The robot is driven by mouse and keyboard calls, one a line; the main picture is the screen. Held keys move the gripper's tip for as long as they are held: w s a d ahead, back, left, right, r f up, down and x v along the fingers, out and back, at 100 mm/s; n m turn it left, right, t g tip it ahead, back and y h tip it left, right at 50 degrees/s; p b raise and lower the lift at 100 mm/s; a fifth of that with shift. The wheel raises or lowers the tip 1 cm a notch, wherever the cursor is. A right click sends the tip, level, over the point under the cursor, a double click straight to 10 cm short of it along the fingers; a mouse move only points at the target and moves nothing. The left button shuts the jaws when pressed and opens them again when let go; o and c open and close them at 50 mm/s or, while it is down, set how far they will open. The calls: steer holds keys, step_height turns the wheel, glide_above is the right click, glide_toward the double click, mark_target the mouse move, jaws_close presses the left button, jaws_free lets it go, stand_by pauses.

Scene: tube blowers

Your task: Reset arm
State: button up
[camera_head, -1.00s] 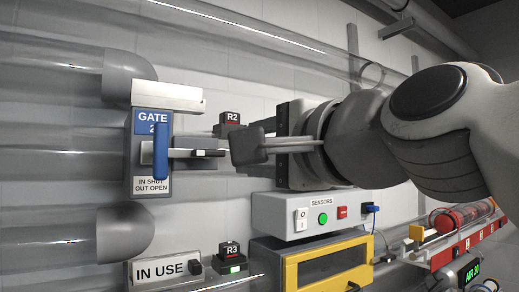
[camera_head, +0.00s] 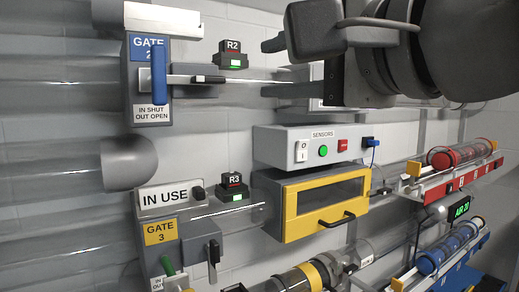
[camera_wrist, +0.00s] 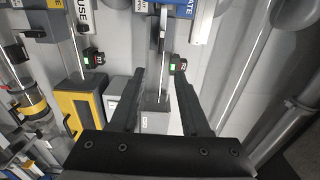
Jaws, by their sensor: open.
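My gripper (camera_head: 268,68) is at the upper right of the head view, pointing left. The gate 2 unit (camera_head: 149,104) has an upright blue handle (camera_head: 158,72) and a metal slide bar with a black end (camera_head: 208,79). The fingers do not touch the bar. In the wrist view, the open gripper (camera_wrist: 158,78) faces the wall equipment. The R2 box shows a green light.
Below my gripper are the sensors box (camera_head: 312,150) and a yellow-framed box (camera_head: 320,232). The R3 box (camera_head: 233,186) is lit green. Gate 3 (camera_head: 163,232) is lower left. Racks with a red canister (camera_head: 458,155) and a blue canister (camera_head: 447,248) stand at right. Clear tubes run across.

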steer(key=w+d+f+n+g+h+p, duration=0.25)
steer(key=f+n+g+h, duration=0.2)
steer(key=f, duration=1.25)
steer(key=s+d+f+n+g+h, duration=0.2)
steer(key=s+d+f+n, duration=0.1)
steer(key=f, duration=0.6)
steer(key=s+d+f+n+g+h+p, duration=0.1)
steer(key=s+d+f+n+g+h, duration=0.1)
steer(key=d+f, duration=0.4)
step_height(320, 180, down, 4)
steer(key=shift+s+f+n+g+h, duration=0.15)
steer(key=shift+s+n+g+h, duration=0.2)
steer(key=shift+s+n+g, duration=0.6)
